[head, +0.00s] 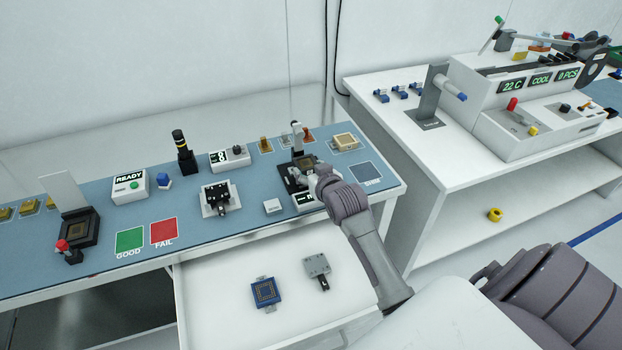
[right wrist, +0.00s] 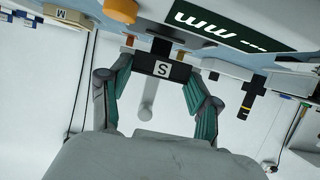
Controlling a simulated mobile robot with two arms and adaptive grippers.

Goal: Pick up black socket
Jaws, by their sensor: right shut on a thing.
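My right gripper (head: 315,180) is at the right part of the blue-topped bench, at the front of a black socket (head: 294,176) with a raised lever or lid. In the right wrist view, the fingers of this gripper (right wrist: 160,85) are on both sides of a black block marked S (right wrist: 162,68), which looks like the front of the black socket. They are shut on it. The gripper and wrist partly hide the socket in the head view. I cannot tell whether it is lifted. My left gripper is not in view.
A display box (head: 307,201) stands close by my right gripper. A black device on a grey plate (head: 215,198) stands further left. An open drawer (head: 215,300) holds a blue socket (head: 265,292) and a grey one (head: 317,266). A white table (head: 425,150) stands at right.

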